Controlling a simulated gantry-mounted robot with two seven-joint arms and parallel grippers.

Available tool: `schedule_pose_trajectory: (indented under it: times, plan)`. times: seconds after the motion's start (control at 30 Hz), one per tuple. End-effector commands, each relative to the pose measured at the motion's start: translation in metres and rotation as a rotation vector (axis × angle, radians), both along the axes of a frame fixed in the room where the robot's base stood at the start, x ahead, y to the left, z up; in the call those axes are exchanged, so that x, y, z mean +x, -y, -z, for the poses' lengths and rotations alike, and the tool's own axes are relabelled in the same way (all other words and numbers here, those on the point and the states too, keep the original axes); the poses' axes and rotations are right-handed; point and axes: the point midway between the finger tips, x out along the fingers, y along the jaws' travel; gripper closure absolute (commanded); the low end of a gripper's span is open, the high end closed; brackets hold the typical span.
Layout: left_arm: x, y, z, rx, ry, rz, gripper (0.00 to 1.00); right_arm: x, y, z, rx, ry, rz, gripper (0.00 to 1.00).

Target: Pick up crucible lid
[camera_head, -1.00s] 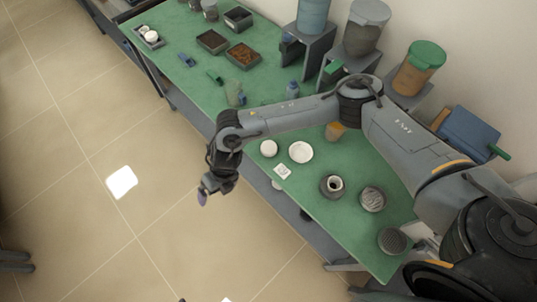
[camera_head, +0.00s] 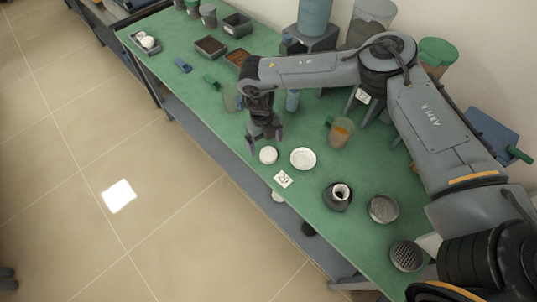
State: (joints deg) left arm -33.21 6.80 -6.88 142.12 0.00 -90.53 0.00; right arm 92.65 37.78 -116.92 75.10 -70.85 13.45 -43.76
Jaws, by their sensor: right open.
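A small round white piece (camera_head: 268,155) lies near the front edge of the green table; it looks like the crucible lid, but I cannot tell whether a crucible is under it. A shallow white dish (camera_head: 303,158) is just to its right. My right gripper (camera_head: 264,144) points down with its fingers apart, empty, just above and behind the white piece in the picture. It appears apart from the piece, though the exact height is hard to tell. My left gripper is not in view.
A dark holder (camera_head: 337,196), a round metal dish (camera_head: 383,208) and a perforated disc (camera_head: 406,255) stand to the right. A beaker of orange liquid (camera_head: 340,132) is behind. A tray (camera_head: 146,41) holds white pieces at far left.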

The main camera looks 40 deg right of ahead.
Motion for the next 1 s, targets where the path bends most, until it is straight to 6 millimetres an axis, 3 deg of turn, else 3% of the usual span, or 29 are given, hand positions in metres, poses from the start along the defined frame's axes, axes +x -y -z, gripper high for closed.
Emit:
schedule_pose_trajectory:
  times: [0.17, 0.53, 0.87, 1.0]
  plan:
    - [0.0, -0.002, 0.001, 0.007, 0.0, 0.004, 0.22, -0.001, 0.001, 0.008, -0.001, 0.0, 0.0, 0.02]
    - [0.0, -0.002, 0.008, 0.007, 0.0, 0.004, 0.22, -0.008, 0.006, 0.051, -0.001, 0.0, 0.001, 0.02]
    - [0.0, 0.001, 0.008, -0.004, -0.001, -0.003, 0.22, -0.009, 0.006, 0.055, 0.0, 0.001, 0.001, 0.02]
    - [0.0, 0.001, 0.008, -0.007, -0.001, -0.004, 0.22, -0.009, 0.006, 0.055, 0.0, 0.001, 0.001, 0.22]
